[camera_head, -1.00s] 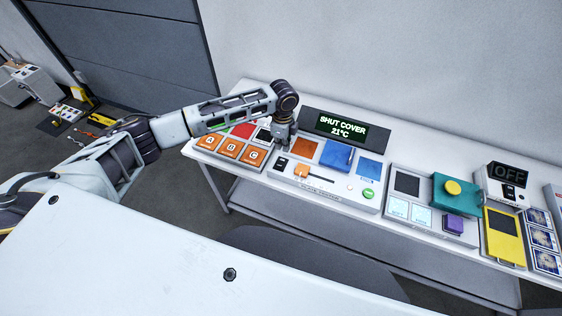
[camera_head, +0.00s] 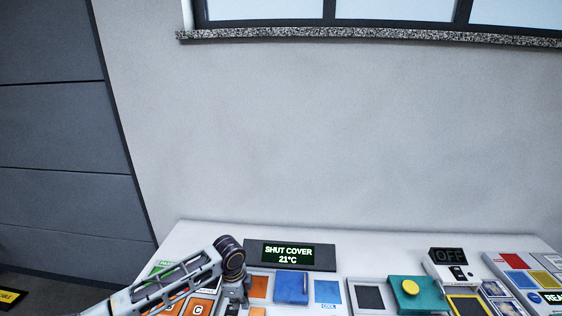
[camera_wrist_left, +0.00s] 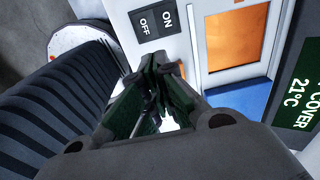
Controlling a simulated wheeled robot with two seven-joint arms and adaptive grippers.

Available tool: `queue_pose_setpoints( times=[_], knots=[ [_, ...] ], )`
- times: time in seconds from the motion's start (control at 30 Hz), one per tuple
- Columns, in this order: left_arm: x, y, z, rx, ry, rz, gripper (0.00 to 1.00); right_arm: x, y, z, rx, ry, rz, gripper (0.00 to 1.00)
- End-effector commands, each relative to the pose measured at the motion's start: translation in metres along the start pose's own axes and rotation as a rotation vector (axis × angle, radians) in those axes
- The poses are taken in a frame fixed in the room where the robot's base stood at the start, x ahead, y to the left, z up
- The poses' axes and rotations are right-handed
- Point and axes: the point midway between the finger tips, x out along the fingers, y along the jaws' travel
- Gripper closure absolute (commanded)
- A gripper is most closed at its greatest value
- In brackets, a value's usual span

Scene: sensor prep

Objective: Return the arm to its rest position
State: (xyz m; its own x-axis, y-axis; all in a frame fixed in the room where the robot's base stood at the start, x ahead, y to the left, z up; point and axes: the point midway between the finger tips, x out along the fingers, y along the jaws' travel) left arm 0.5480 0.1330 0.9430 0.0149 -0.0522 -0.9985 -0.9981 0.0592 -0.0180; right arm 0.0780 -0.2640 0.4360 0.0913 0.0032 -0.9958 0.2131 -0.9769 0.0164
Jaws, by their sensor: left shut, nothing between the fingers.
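My left arm comes in from the lower left in the head view. Its gripper (camera_head: 236,296) points down over the left part of the plate station, beside an orange square (camera_head: 258,287). In the left wrist view the fingers of the left gripper (camera_wrist_left: 168,72) are shut with nothing between them. They are close to an ON/OFF rocker switch (camera_wrist_left: 156,22) and the orange square (camera_wrist_left: 235,38). I cannot tell whether the fingertips touch the panel. My right gripper is in neither view.
A display (camera_head: 289,254) reading "SHUT COVER 21°C" stands behind the panel. A blue cover (camera_head: 291,288) and a blue square (camera_head: 328,291) lie to the right. Further right are a teal block with a yellow knob (camera_head: 410,287) and an OFF display (camera_head: 449,256). The wall above is clear.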

Motion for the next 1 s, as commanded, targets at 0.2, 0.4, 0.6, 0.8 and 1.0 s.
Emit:
queue_pose_setpoints(
  times=[0.2, 0.4, 0.6, 0.8, 1.0],
  knots=[
    [0.008, 0.026, -0.036, -0.037, 0.058, -0.016, 1.00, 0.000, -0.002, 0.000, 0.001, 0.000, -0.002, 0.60],
    [0.010, 0.045, -0.060, -0.091, 0.109, -0.037, 1.00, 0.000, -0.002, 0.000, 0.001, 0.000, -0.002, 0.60],
    [0.008, 0.063, -0.079, -0.160, 0.159, -0.057, 1.00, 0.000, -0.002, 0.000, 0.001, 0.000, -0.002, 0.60],
    [0.005, 0.079, -0.091, -0.245, 0.207, -0.075, 1.00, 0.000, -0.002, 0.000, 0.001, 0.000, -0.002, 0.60],
    [0.000, 0.093, -0.097, -0.345, 0.249, -0.094, 1.00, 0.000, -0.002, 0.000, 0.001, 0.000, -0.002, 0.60]
  ],
)
